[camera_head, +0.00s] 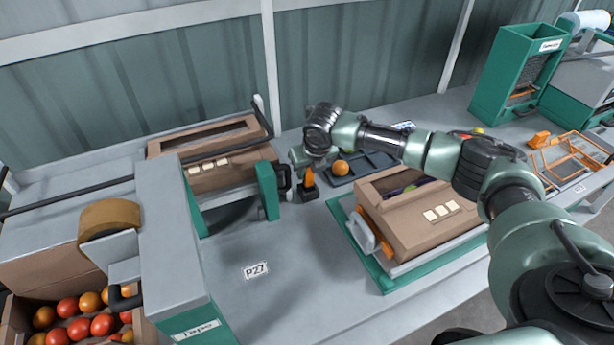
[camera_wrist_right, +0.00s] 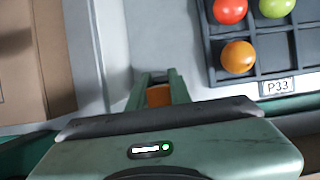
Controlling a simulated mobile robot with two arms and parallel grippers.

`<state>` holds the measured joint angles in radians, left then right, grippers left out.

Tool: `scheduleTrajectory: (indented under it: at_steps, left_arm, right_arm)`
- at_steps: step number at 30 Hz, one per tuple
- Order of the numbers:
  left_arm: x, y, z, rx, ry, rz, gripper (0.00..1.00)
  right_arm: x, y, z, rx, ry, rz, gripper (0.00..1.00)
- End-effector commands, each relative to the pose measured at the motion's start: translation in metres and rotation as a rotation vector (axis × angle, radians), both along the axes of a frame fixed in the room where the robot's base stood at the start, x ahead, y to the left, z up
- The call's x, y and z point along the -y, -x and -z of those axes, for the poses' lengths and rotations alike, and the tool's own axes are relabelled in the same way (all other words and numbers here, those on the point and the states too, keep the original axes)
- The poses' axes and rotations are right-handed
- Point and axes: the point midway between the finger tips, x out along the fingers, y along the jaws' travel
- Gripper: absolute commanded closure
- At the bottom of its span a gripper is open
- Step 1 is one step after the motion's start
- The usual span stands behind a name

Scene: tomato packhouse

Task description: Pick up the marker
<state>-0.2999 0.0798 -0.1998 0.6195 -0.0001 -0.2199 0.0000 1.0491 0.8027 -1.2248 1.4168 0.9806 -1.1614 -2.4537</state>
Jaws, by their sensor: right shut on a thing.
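The marker (camera_head: 308,178) shows as a small orange piece above a dark base on the grey bench, near the middle of the head view. My right gripper (camera_head: 304,166) is over it, pointing down. In the right wrist view, the orange marker (camera_wrist_right: 158,95) sits between the two green fingers (camera_wrist_right: 159,88), which are shut on it. Most of the marker is hidden by the fingers and the gripper body. I cannot tell whether it is clear of the dark base. My left gripper is not in view.
A dark compartment tray (camera_wrist_right: 262,68) with tomatoes is right of the gripper. A cardboard box (camera_head: 412,232) on a green-edged stand is in front. A green-framed machine (camera_head: 267,190) with another box is close on the left. Bare bench lies around the P27 label (camera_head: 256,270).

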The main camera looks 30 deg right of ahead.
Motion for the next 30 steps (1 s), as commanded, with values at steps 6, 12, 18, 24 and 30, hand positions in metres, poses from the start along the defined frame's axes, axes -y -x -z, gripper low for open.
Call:
scheduleTrajectory:
  at_steps: [6,12,18,24,30]
  left_arm:
    - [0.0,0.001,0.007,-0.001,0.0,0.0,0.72]
    - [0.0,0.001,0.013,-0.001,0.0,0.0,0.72]
    - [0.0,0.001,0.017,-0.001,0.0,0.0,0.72]
    - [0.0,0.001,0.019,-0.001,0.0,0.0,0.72]
    - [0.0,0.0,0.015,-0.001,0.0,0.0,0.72]
  right_arm:
    - [0.0,-0.001,-0.045,0.005,0.0,-0.001,1.0]
    - [0.001,-0.001,-0.096,0.006,-0.001,0.001,1.0]
    - [0.0,-0.001,-0.141,0.004,0.0,0.0,1.0]
    - [0.0,-0.001,-0.169,0.002,0.0,0.0,1.0]
    - [0.001,0.0,-0.183,0.001,0.0,0.001,1.0]
